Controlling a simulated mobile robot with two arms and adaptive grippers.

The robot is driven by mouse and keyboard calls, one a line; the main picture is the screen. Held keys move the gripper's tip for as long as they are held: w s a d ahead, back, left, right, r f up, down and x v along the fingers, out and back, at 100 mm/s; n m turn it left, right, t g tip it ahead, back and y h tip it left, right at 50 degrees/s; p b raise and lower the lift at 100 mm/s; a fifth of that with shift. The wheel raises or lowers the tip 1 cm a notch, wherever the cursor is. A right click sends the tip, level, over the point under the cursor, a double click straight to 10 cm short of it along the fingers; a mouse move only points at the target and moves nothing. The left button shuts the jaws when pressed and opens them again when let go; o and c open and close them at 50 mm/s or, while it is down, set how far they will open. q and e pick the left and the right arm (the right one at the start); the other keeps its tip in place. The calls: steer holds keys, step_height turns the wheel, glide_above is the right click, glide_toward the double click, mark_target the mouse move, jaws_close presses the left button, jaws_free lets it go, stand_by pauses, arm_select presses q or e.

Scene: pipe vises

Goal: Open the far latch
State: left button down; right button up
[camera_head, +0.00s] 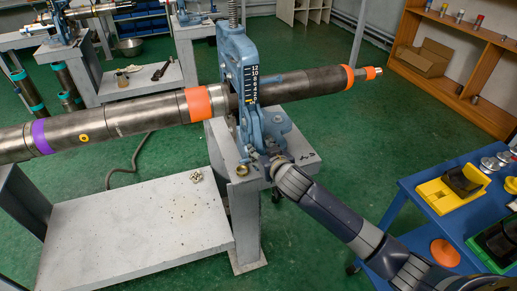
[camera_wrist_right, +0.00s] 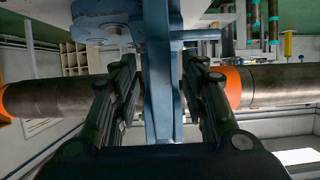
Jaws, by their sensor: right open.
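A blue pipe vise (camera_head: 238,70) with a number scale stands on a grey stand and is around a long steel pipe (camera_head: 130,118). My right gripper (camera_head: 274,160) is at the lower front of the vise, mostly hidden by its own wrist in the head view. In the right wrist view my right gripper (camera_wrist_right: 159,75) is open, with a blue upright part of the vise (camera_wrist_right: 158,90) between its two dark fingers. A gap shows beside the fingers; contact is unclear. I cannot tell which blue part is the far latch. My left gripper is not in view.
The pipe's right end (camera_head: 305,84) sticks out past the vise. A blue table (camera_head: 415,207) with a yellow tray (camera_head: 447,194) stands at the right. A low grey shelf (camera_head: 135,225) is below the pipe. Wooden shelving (camera_head: 480,55) is at the back right. Green floor is open between.

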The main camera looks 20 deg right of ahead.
mark_target(260, 150)
steer(key=shift+x, duration=1.65)
steer(key=shift+s, duration=0.1)
steer(key=shift+c, duration=0.6)
jaws_close()
